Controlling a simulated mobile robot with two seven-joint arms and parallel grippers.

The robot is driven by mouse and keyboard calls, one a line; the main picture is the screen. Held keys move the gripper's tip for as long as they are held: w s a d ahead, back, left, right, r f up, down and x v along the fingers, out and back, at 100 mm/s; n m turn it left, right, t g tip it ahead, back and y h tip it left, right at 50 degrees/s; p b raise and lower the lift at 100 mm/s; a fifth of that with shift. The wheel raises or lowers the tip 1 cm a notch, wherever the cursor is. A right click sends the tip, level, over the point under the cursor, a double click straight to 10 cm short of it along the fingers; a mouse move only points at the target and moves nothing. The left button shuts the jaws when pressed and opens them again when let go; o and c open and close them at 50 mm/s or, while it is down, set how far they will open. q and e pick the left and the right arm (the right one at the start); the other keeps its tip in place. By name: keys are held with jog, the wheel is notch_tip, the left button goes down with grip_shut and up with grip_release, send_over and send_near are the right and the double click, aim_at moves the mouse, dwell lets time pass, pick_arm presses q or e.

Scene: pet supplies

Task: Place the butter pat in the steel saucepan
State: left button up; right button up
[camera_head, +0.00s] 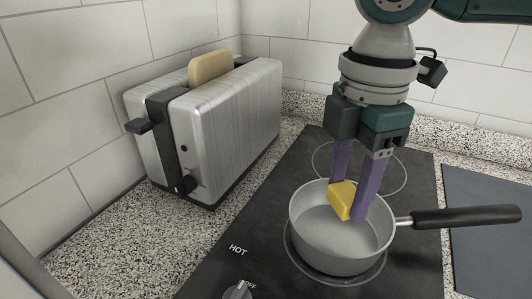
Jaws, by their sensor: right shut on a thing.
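The yellow butter pat (341,200) is held between the purple fingers of my right gripper (350,205). The gripper points down from above and is shut on the butter. The steel saucepan (342,262) stands on the cooktop, with its black handle pointing right. The butter and fingertips are over the pan's opening, near the rear half. I cannot tell whether the butter is below the rim or still above it. Part of the pan's far rim and inside is hidden behind the fingers. My left gripper is not in view.
A steel toaster (228,130) with a slice of bread (211,67) in it stands at the left on the speckled counter. The black cooktop (240,215) has a knob (237,291) at the front. A dark grey board (490,235) lies at the right. Tiled walls close the back.

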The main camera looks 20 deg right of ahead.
aim_at(336, 235)
jog(key=shift+f+b, duration=0.35)
jog(key=shift+f, duration=2.5)
jog(key=shift+f, duration=0.15)
jog(key=o, duration=1.3)
notch_tip(336, 235, up, 12)
jog(key=shift+r+p, duration=0.2)
jog(key=shift+p, duration=0.45)
jog(key=shift+a, duration=0.1)
